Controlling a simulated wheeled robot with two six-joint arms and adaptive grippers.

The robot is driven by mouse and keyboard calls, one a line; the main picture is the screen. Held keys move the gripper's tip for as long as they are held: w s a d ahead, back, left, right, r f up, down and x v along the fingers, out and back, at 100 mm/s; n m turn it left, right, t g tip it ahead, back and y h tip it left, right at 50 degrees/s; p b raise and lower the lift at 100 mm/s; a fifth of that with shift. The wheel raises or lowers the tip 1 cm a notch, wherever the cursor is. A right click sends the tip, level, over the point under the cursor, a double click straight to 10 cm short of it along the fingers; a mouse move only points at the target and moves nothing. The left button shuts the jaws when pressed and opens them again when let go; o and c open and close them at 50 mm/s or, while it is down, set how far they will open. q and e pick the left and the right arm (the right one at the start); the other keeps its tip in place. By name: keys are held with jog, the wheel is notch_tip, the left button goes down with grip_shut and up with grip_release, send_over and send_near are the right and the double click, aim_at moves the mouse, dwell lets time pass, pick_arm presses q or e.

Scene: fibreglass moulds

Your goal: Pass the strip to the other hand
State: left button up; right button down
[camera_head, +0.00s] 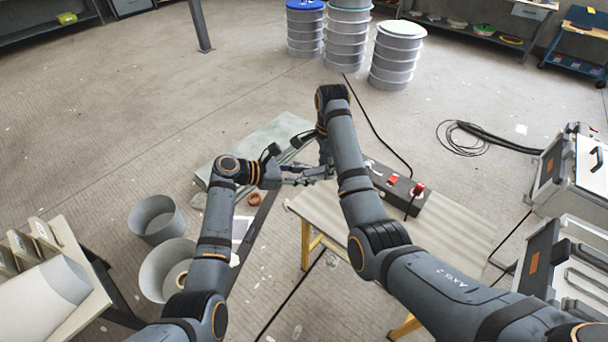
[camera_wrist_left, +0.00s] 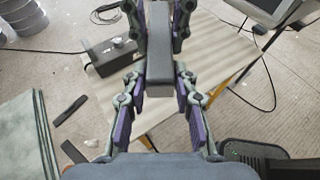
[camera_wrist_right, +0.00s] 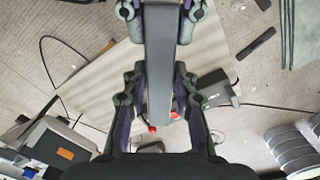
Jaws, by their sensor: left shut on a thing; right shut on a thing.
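The strip is a flat, narrow grey bar. The left wrist view shows the strip (camera_wrist_left: 158,72) between the fingers, its near end towards the palm. The right wrist view also shows the strip (camera_wrist_right: 158,60) between the fingers, reaching down towards that palm. My left gripper (camera_head: 296,180) and my right gripper (camera_head: 322,171) meet close together in the head view, both shut on the strip, above the far left end of the bench. In the head view the strip is largely hidden by the grippers.
A bench with a pale ribbed top (camera_head: 440,232) and yellow legs stands below, carrying a black box (camera_head: 402,196) with red parts. Grey-green sheets (camera_head: 274,134) lie behind the grippers. Grey buckets (camera_head: 155,218) stand left. Metal drums (camera_head: 392,58) stand at the back; cases (camera_head: 570,262) at right.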

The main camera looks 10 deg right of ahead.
jog(key=c, duration=1)
grip_release()
